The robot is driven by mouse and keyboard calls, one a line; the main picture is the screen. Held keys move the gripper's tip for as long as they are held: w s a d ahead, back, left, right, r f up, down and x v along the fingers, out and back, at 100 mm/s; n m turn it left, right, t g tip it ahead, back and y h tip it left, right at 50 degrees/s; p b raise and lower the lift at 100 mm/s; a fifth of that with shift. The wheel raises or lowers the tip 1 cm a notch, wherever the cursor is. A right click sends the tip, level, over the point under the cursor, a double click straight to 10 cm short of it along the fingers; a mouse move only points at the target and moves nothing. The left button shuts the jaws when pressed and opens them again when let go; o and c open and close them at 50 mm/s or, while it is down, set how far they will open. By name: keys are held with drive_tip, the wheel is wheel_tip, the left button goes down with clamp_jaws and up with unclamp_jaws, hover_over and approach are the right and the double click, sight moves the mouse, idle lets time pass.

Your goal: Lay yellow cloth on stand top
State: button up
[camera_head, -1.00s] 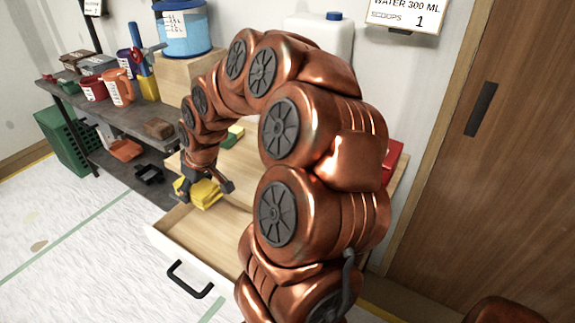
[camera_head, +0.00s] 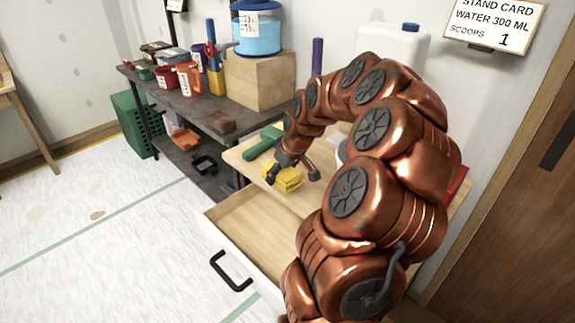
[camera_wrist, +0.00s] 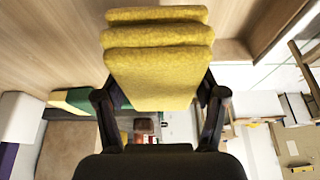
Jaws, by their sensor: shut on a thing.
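The yellow cloth (camera_head: 287,180) is a folded, layered pad at my gripper (camera_head: 292,172) in the head view. In the wrist view the cloth (camera_wrist: 157,75) sticks out between the two dark fingers of my gripper (camera_wrist: 158,98), which are shut on it. The stand top (camera_head: 240,159) is a light wooden board above an open drawer. The cloth appears over the stand top's front part, near the drawer. I cannot tell whether it touches the wood. My arm hides much of the top's right side.
The open drawer (camera_head: 256,222) looks empty and juts out with a black handle (camera_head: 231,271). A green block (camera_head: 262,143) lies on the top's back left. A grey bench (camera_head: 150,93) with cups and a blue tank (camera_head: 257,30) stands to the left. A white jug (camera_head: 393,55) is behind.

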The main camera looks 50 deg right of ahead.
drive_tip(key=w+d, duration=0.1)
drive_tip(key=d, duration=0.1)
drive_tip(key=w+d+p, duration=0.1)
drive_tip(key=w+d, duration=0.2)
drive_tip(key=d, duration=0.1)
drive_tip(key=shift+w+d+f, duration=0.2)
drive_tip(key=shift+w+f, duration=0.1)
drive_tip(key=shift+f, duration=0.05)
drive_tip(key=shift+d, duration=0.1)
drive_tip(key=shift+w+d, duration=0.1)
drive_tip(key=shift+d, duration=0.05)
drive_tip(key=shift+f+p, duration=0.6)
drive_tip(key=shift+f, duration=1.15)
drive_tip(key=shift+f, duration=0.2)
drive_tip(key=o, duration=1.2)
drive_tip(key=shift+o, duration=0.2)
drive_tip(key=shift+r, duration=0.15)
